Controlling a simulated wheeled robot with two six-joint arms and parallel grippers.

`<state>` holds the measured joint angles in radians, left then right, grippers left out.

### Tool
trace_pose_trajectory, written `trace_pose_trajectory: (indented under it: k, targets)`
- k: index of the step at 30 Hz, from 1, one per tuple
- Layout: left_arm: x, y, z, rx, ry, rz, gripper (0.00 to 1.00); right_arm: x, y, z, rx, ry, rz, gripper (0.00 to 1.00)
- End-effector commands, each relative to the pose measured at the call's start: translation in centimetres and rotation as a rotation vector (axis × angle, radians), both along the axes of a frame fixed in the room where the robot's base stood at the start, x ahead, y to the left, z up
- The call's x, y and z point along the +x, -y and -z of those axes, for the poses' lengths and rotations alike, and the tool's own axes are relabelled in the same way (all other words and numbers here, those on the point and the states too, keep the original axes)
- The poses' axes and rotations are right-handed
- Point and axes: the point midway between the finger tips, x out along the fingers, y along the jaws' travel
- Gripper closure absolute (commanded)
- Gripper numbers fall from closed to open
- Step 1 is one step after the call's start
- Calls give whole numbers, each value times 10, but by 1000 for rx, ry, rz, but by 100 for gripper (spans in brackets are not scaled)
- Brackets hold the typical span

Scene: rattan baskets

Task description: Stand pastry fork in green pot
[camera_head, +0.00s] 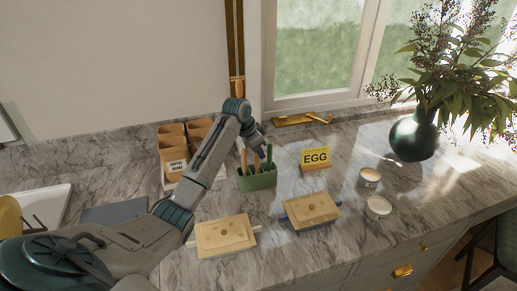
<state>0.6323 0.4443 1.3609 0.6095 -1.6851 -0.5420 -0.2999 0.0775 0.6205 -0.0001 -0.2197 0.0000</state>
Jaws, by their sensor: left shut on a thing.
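The green pot (258,181) stands upright on the marble counter, with a light wooden handle and dark green handles sticking up out of it. My left gripper (261,151) is directly above the pot, pointing down, and is shut on a thin thing. This looks like the pastry fork, but it is small and mixed in with the handles below, so I cannot tell its tilt or how deep its lower end is. My left arm comes across from the lower left and covers part of the counter. My right gripper is not in view.
Brown containers (174,160) stand left of the pot, partly behind my arm. A yellow EGG sign (315,158) stands to the right. Two cream-topped blocks (226,235) (312,209) lie in front.

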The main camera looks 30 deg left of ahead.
Motion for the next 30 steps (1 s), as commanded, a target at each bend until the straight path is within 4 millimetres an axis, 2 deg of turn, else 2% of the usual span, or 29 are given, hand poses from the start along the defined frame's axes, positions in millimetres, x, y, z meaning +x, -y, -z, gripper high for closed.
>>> trace_pose_trajectory:
  k: [14,15,18,26,30]
  targets:
    - [0,0,0,0,0,0,100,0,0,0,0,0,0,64]
    - [0,0,0,0,0,0,78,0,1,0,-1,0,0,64]
    - [0,0,0,0,0,0,58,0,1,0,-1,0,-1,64]
    - [0,0,0,0,0,0,58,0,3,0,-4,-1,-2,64]
    - [-2,-2,-6,0,2,1,58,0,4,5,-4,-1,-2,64]
